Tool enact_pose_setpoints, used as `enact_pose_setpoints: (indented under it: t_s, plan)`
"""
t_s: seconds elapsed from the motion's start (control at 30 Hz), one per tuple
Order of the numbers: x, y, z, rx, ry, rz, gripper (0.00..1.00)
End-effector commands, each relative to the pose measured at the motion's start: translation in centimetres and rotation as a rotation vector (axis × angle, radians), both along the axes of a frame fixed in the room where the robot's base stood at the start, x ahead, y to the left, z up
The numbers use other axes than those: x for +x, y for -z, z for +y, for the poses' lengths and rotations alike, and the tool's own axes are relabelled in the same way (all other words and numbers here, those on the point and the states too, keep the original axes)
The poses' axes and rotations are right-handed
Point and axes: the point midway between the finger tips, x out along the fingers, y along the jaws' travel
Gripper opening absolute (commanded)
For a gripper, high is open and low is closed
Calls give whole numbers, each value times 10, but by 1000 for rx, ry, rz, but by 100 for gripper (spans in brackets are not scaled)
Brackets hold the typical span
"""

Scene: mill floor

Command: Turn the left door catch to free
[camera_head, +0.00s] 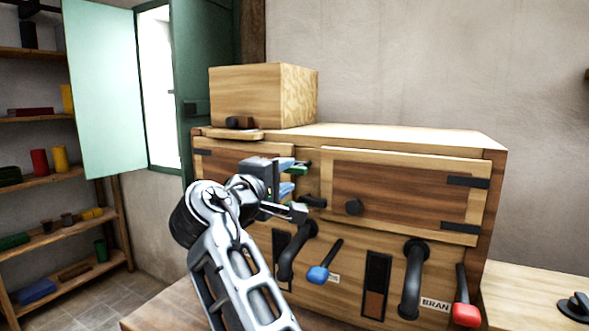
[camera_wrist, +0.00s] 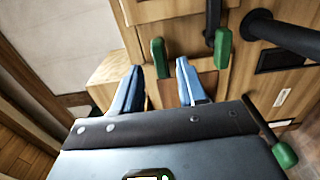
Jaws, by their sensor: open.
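My gripper (camera_head: 285,178) is open in front of the middle of the wooden cabinet, close to the post between its doors. Its two blue fingers also show in the wrist view (camera_wrist: 157,84). A green catch handle (camera_wrist: 159,58) stands in the gap between the fingertips, apparently ungripped; contact is unclear. It shows at the fingertips in the head view (camera_head: 302,167). A second green handle (camera_wrist: 222,48) on a black bar (camera_wrist: 212,15) lies outside the fingers. The left door (camera_head: 232,157) is shut and partly hidden by my arm. The right door (camera_head: 400,195) is shut, with a dark knob.
Below the doors, black spouts (camera_head: 413,280), a blue-ended lever (camera_head: 318,274) and a red-ended lever (camera_head: 466,312) stick out. A wooden box (camera_head: 262,96) sits on the cabinet top. Shelves (camera_head: 50,185) stand at the left beside an open green shutter (camera_head: 105,90).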

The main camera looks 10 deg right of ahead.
Motion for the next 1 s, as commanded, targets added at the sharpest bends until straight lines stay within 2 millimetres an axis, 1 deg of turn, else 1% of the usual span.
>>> enact_pose_setpoints:
  t_s: [0.1, 0.3, 0.47, 0.7, 1.0]
  plan:
    - [16, -2, -14, 1, 3, 1, 42]
    - [34, -1, -27, -1, 1, -1, 42]
    - [40, 0, -31, 0, 1, 0, 42]
    - [40, 0, -32, 1, 0, -1, 41]
    - [40, 0, -32, 1, 0, -1, 12]
